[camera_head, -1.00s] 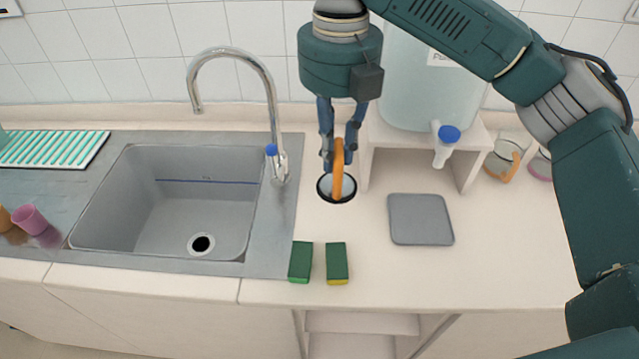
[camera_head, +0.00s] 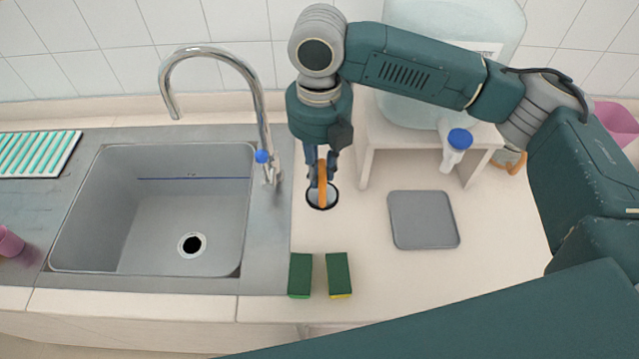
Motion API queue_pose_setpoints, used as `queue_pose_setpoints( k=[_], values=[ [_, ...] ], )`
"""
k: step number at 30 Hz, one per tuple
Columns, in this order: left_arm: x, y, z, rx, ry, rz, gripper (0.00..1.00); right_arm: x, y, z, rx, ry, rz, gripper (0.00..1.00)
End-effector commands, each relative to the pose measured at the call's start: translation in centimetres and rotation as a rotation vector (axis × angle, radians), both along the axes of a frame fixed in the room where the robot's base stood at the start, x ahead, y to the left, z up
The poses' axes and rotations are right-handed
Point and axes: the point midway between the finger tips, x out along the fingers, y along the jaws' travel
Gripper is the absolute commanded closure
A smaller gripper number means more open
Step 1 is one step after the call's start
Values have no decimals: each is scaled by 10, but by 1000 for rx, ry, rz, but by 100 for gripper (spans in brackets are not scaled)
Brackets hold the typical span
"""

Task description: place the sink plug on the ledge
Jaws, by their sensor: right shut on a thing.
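The sink plug (camera_head: 311,204) is a pale disc with a black rim and an upright orange ring handle, on or just above the counter right of the tap. My right gripper (camera_head: 322,172) points down and is shut on the orange handle; its fingers hide part of it. Whether the plug touches the counter, I cannot tell. The ledge seems to be the pale strip (camera_head: 120,121) along the tiled wall behind the sink. The grey sink (camera_head: 150,190) has an open drain hole (camera_head: 192,244). My left gripper is not in view.
A chrome tap (camera_head: 262,125) with a blue knob stands just left of the plug. A white stand (camera_head: 372,165) with a large water container (camera_head: 440,85) is at right. Two green sponges (camera_head: 301,274) lie in front; a grey mat (camera_head: 422,220) lies to the right.

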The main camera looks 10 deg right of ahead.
Motion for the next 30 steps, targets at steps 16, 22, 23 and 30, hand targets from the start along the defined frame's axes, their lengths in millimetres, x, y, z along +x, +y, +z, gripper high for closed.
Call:
queue_pose_setpoints(
  k=[16, 22, 23, 30],
  values=[
    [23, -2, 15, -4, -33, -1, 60, 0, 0, -61, -1, 1, 0, 100],
    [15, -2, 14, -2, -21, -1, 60, 0, 0, -64, 1, -2, 1, 100],
    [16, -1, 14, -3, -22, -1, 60, 0, 0, -64, 1, -2, 1, 100],
    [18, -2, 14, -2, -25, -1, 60, 0, 0, -67, 1, -1, 1, 66]
  ],
)
